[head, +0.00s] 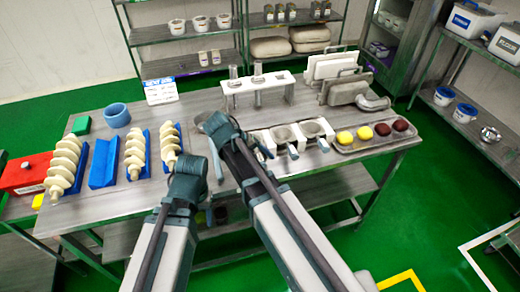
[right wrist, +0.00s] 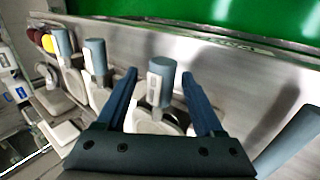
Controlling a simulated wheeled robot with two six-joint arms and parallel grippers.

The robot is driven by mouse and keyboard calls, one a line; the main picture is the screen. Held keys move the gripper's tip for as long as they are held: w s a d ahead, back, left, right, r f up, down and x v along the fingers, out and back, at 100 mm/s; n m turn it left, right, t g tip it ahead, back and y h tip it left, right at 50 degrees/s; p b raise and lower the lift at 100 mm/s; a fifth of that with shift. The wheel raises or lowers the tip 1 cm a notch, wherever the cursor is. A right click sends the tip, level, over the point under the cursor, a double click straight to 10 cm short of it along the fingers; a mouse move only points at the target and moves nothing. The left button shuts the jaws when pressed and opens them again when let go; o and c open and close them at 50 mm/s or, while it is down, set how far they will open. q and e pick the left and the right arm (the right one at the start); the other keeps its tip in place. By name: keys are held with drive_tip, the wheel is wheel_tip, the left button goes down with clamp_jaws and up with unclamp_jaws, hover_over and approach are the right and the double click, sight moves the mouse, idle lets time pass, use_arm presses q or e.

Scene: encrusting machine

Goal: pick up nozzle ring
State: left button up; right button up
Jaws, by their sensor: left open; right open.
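Pale rings with blue-grey handles stand in a row at the table's front edge; I take these for nozzle rings. The head view shows a middle ring (head: 284,135) and a right ring (head: 314,129). The nearest ring's handle (right wrist: 161,80) stands between the spread fingers of my right gripper (right wrist: 158,75), apparently without being gripped. In the head view my right gripper (head: 262,152) largely hides that ring. My left gripper (head: 190,170) hangs over the front of the table, left of the right one; its fingertips are hard to make out.
A tray (head: 349,147) with yellow and dark red balls lies right of the rings. A white stand (head: 257,91) is behind them. Blue holders with cream screws (head: 137,155) and a blue ring (head: 117,115) are on the left. Green floor lies in front.

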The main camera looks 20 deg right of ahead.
drive_tip(key=shift+a, duration=0.1)
drive_tip(key=shift+c, duration=0.8)
clamp_jaws()
use_arm(q)
drive_tip(key=shift+a+r, duration=0.1)
drive_tip(key=shift+r, duration=0.05)
use_arm(e)
drive_tip(key=shift+r, duration=0.2)
